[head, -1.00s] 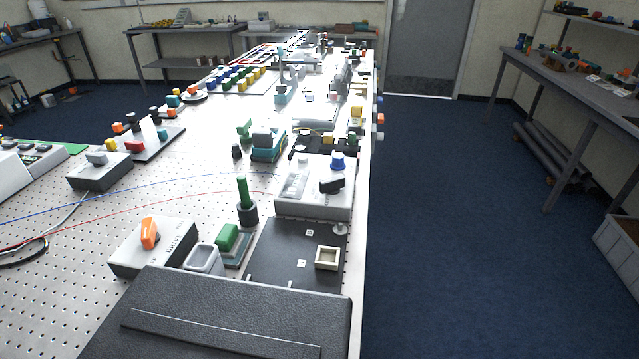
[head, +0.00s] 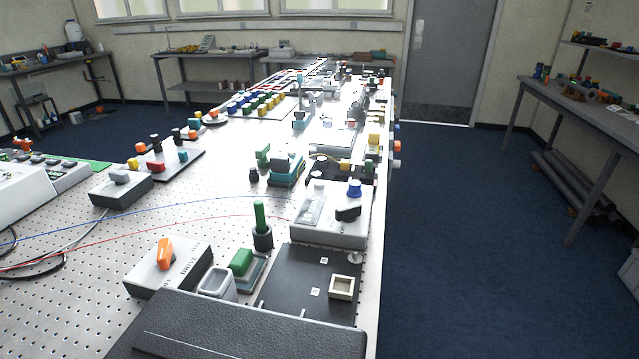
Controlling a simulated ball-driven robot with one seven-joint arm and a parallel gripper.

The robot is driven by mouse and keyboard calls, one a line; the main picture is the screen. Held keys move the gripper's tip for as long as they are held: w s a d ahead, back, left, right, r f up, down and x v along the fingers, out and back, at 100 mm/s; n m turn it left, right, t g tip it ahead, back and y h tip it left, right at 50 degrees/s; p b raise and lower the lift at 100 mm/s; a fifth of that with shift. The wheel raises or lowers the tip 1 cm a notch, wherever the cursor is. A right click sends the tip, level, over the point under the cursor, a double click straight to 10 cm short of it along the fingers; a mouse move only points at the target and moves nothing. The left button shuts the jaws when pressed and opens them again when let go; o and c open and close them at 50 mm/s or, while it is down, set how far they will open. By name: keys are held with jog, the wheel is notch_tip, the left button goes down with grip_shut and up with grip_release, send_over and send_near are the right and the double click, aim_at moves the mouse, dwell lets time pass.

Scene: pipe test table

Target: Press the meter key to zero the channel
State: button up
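In the head view a light grey instrument box (head: 325,232) stands right of centre on the perforated table, with a blue knob (head: 354,188), a black knob (head: 348,212) and a pale raised part on top. I cannot tell whether this is the meter, or which part is the meter key. A green key-like block (head: 241,262) sits on a grey-teal base in front of it. A grey box with an orange lever (head: 165,253) stands at the left front. My gripper is not in view.
A black padded case (head: 240,335) fills the table's near edge. A dark plate with a cream square frame (head: 341,287) lies beside it. Red and blue wires cross the table. Open blue floor (head: 470,230) lies to the right.

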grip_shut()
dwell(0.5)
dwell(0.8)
